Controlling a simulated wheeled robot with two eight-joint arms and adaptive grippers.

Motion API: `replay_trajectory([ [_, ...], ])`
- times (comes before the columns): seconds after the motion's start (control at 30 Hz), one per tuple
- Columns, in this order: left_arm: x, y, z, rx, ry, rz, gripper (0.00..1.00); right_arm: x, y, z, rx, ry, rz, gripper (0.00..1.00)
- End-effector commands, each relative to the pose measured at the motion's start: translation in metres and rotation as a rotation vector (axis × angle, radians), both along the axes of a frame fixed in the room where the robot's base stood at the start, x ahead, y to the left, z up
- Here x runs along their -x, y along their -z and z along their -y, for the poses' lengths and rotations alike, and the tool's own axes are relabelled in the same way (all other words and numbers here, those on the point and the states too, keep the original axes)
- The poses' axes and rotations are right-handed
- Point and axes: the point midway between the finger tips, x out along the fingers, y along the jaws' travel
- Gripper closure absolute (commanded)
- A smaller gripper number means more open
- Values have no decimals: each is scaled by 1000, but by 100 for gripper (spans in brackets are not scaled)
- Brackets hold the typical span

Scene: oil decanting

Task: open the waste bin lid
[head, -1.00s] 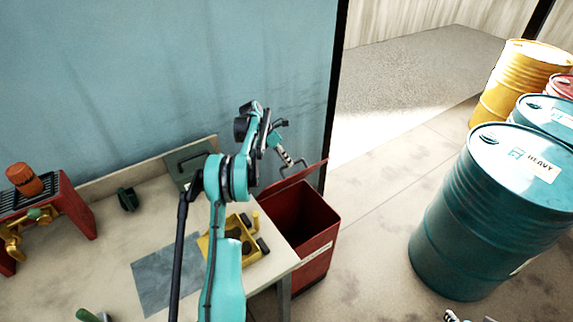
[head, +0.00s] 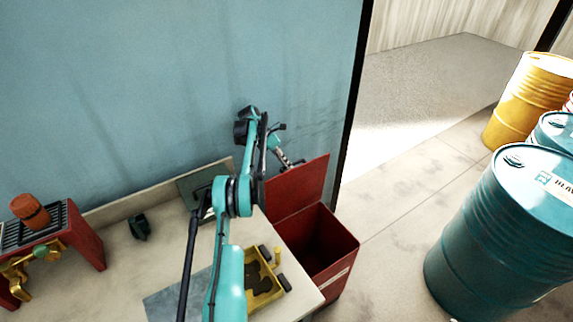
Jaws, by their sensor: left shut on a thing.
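The red waste bin (head: 340,262) stands on the floor just past the table's right end. Its red lid (head: 308,186) is swung up at the back and stands nearly upright, so the dark inside of the bin shows.
The table (head: 120,265) carries a yellow tray (head: 262,297), a red-sided rack (head: 88,240) and a small dark green object (head: 139,227). A blue wall (head: 180,80) rises close behind. Teal (head: 490,240) and yellow (head: 525,100) drums stand right, with clear floor between them and the bin.

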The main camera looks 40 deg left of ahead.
Motion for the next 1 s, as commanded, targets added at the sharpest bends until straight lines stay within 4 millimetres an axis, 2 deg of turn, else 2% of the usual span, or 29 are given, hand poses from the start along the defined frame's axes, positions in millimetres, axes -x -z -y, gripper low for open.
replay_trajectory([
  [0.37, 0, 4, 0, -2, 1, -5, 100, 0, 0, 0, 0, 0, 0, 60],
  [0.4, 0, 4, 0, -2, 1, -5, 83, 0, 0, 0, 0, 0, 0, 60],
  [0.47, 0, 3, 0, -2, 1, -5, 67, 0, 0, 0, 0, 0, 0, 60],
  [0.8, 0, -1, 0, 2, 1, -3, 67, 0, 0, 0, 0, 0, 0, 60],
  [0.87, 0, -6, 0, 2, 1, -3, 67, 0, 0, 0, 0, 0, 0, 60],
  [1.0, 0, -29, 0, 2, 2, -2, 67, 0, 0, 0, 0, 0, 0, 60],
])
